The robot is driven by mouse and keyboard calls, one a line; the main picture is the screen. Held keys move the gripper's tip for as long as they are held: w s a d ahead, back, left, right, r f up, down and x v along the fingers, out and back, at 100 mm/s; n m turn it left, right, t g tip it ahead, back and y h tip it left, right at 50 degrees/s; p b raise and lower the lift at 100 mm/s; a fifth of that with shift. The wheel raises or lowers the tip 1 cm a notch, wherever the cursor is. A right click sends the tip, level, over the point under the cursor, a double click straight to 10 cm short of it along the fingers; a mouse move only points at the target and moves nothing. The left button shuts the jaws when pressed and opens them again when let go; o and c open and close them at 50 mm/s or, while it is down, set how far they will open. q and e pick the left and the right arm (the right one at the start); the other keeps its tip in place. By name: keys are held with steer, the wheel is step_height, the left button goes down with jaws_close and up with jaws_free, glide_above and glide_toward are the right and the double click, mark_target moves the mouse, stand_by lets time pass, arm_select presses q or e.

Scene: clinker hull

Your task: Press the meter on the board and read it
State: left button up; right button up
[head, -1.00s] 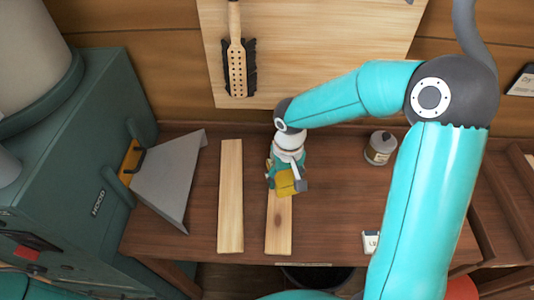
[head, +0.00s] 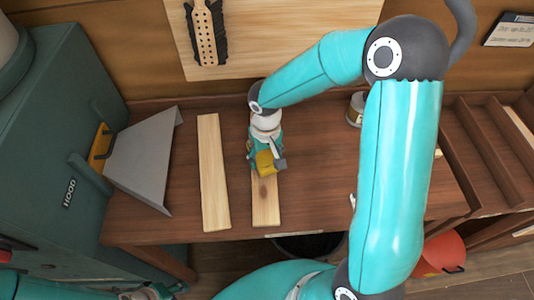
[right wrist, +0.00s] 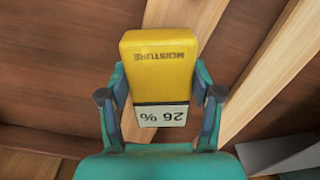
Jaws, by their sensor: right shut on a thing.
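The yellow moisture meter (head: 266,161) is held between the fingers of my right gripper (head: 262,158), over the upper part of the right pale board (head: 265,206). In the right wrist view the meter (right wrist: 158,60) sits between both fingers (right wrist: 160,103). Its label "MOISTURE" and its screen (right wrist: 161,115) appear upside down, and the screen reads 26 %. The meter's tip is hidden, so I cannot tell whether it touches the wood. A part of my left gripper (head: 145,291) shows at the bottom edge; its fingers are unclear.
A second pale board (head: 213,172) lies to the left on the brown bench (head: 320,195). A grey metal hood plate (head: 148,160) and green box (head: 50,130) stand farther left. A small can (head: 355,110) is behind my right arm. An orange bucket (head: 442,252) stands lower right.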

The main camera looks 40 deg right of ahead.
mark_target(265, 157)
steer(key=shift+f+b, duration=0.3)
stand_by(1.2)
steer(key=shift+s+f+b, duration=0.1)
steer(key=shift+s+b, duration=0.05)
steer(key=shift+b, duration=0.15)
stand_by(1.7)
step_height(265, 157, up, 8)
steer(key=p, duration=0.5)
stand_by(0.4)
stand_by(0.6)
